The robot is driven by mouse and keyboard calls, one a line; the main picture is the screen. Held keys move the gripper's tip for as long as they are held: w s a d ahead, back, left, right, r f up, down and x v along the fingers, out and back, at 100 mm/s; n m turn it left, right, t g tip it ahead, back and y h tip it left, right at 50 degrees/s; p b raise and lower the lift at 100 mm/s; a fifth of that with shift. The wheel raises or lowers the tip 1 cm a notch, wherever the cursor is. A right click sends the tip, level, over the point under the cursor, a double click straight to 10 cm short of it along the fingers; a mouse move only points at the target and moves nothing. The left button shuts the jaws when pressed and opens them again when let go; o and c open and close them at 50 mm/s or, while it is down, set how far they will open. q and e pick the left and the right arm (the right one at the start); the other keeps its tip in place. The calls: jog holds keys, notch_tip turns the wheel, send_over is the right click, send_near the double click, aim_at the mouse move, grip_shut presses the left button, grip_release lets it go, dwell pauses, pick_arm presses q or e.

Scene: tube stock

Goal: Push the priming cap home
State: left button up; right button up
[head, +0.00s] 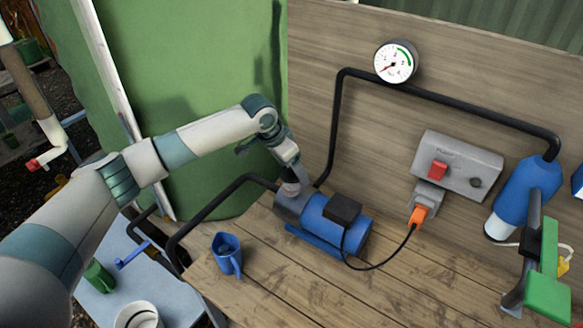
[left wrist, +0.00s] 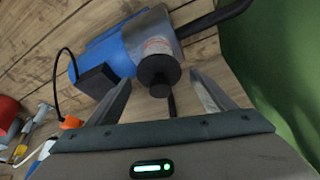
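The blue pump (head: 322,215) with a grey front housing lies on the wooden bench top, against the wooden back wall. In the left wrist view the pump (left wrist: 120,50) carries a dark round priming cap (left wrist: 159,69) on its grey end, beside a small label. My left gripper (head: 291,184) is over that end of the pump and hides the cap in the head view. In the left wrist view its fingers (left wrist: 160,98) are spread apart, one on each side of the cap, with nothing held between them. I cannot tell how deep the cap sits. My right gripper is not in view.
A black pipe (head: 334,130) rises beside the pump to a gauge (head: 396,62). Another black hose (head: 207,211) loops down left. A blue jug (head: 227,255) stands near the bench's left edge. An orange plug (head: 418,216) sits below the switch box (head: 457,165).

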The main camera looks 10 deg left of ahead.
pick_arm(q)
jog(key=shift+s+a+r+b, duration=0.2)
jog(key=shift+r+b, duration=0.2)
jog(key=shift+r, duration=0.25)
jog(key=b+v, duration=0.5)
jog(key=v, duration=1.1)
jog(key=shift+f, duration=0.1)
